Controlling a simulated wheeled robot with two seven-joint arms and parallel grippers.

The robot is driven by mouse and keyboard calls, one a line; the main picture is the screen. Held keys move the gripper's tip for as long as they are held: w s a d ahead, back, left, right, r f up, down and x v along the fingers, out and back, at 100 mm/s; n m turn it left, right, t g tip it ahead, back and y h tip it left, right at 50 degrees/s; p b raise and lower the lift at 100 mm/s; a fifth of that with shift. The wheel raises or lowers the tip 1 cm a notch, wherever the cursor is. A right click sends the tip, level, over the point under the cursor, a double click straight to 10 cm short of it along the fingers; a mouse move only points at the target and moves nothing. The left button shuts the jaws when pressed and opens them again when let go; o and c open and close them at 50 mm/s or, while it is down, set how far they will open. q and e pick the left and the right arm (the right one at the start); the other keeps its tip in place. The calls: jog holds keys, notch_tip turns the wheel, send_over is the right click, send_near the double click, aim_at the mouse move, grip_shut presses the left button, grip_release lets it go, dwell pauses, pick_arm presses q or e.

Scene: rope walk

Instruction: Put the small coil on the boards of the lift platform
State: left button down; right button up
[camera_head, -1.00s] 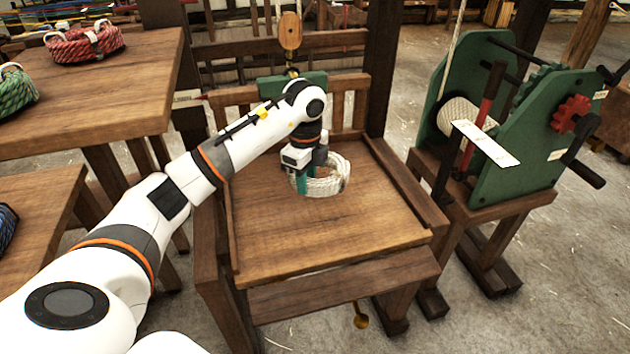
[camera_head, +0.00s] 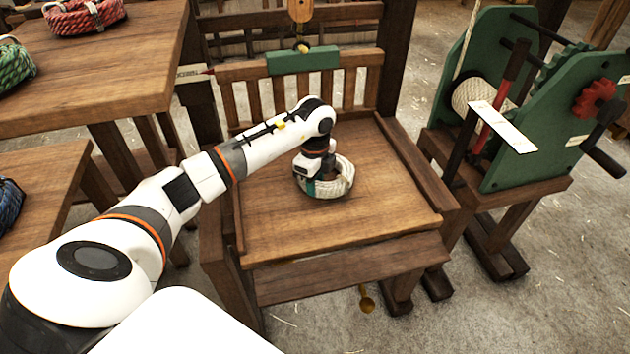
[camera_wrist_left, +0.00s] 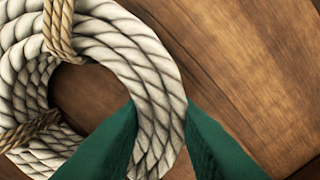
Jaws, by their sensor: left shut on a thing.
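The small coil (camera_head: 340,184) is a ring of white rope with tan bindings. It is over the middle of the lift platform's wooden boards (camera_head: 330,225), lying flat and very low; I cannot tell for sure whether it touches them. My left gripper (camera_head: 313,188) is shut on one side of the coil's ring. In the left wrist view, the coil (camera_wrist_left: 105,35) fills the left side, with the green fingers (camera_wrist_left: 160,140) on either side of the rope. Bare boards (camera_wrist_left: 230,70) show beside it. My right gripper is not in view.
Raised side boards and a slatted back (camera_head: 350,85) edge the platform. A green winch (camera_head: 530,130) with a red gear stands at the right. A table (camera_head: 95,85) at the left holds a red coil (camera_head: 84,16) and a green coil (camera_head: 14,62). Boards in front of the coil are clear.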

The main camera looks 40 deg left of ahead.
pick_arm(q)
jog(key=c, duration=1.1)
grip_release()
jog(key=shift+c, duration=0.2)
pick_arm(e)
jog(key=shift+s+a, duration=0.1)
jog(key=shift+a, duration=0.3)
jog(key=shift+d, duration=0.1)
pick_arm(q)
jog(key=shift+r, duration=0.45)
notch_tip(320, 180, up, 11)
jog(key=shift+r, duration=0.2)
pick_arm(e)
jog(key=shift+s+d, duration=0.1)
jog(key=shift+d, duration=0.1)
pick_arm(q)
jog(key=shift+f, duration=0.1)
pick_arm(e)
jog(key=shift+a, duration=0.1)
